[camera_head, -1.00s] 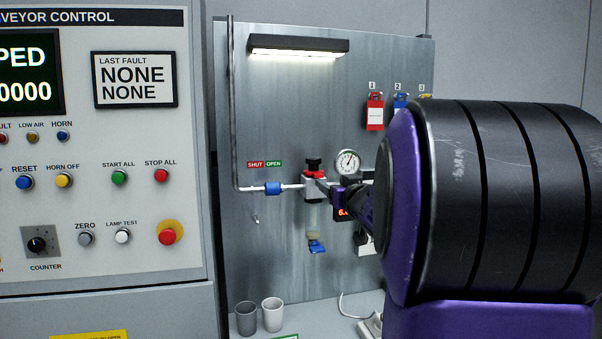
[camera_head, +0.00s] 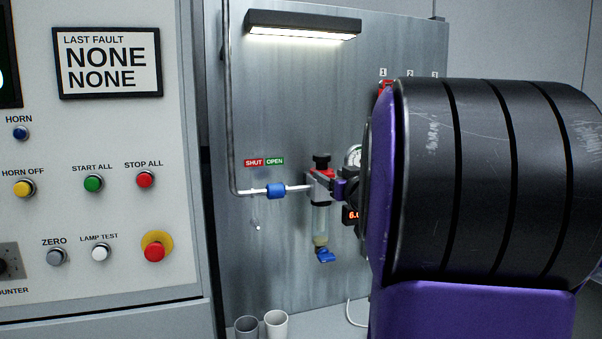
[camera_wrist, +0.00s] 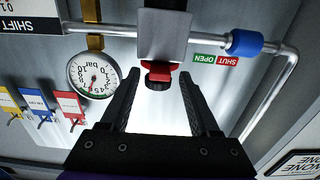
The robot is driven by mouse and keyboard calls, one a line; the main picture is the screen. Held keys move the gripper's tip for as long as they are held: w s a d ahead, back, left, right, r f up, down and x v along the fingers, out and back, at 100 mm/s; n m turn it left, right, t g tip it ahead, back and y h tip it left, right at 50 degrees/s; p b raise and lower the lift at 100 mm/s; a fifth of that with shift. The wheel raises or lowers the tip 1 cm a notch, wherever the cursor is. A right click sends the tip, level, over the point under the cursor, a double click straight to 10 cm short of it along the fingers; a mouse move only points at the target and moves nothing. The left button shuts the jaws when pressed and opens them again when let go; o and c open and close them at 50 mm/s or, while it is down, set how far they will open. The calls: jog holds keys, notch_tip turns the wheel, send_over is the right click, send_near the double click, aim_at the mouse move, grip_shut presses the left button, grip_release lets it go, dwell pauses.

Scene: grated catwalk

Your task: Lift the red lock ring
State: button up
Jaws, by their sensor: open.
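The red lock ring (camera_head: 321,172) sits under the black knob (camera_head: 321,161) on top of the grey regulator body (camera_head: 318,187) on the panel. In the wrist view, which is upside down, the ring (camera_wrist: 160,66) shows as a red band between the grey body and the black knob (camera_wrist: 158,82). My gripper (camera_wrist: 160,74) is open, with one finger on each side of the ring and knob and a gap to both. In the head view my gripper (camera_head: 338,187) is small and mostly hidden behind my arm.
A pipe with a blue sleeve (camera_head: 276,191) runs left from the regulator. A clear bowl (camera_head: 319,218) with a blue drain valve (camera_head: 325,255) hangs below. A pressure gauge (camera_wrist: 94,76) and coloured lock tags (camera_wrist: 40,108) lie beside the gripper. Two cups (camera_head: 275,325) stand below.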

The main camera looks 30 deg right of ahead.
jog(key=shift+w+d, duration=0.1)
jog(key=shift+w, duration=0.15)
grip_shut()
dwell(0.3)
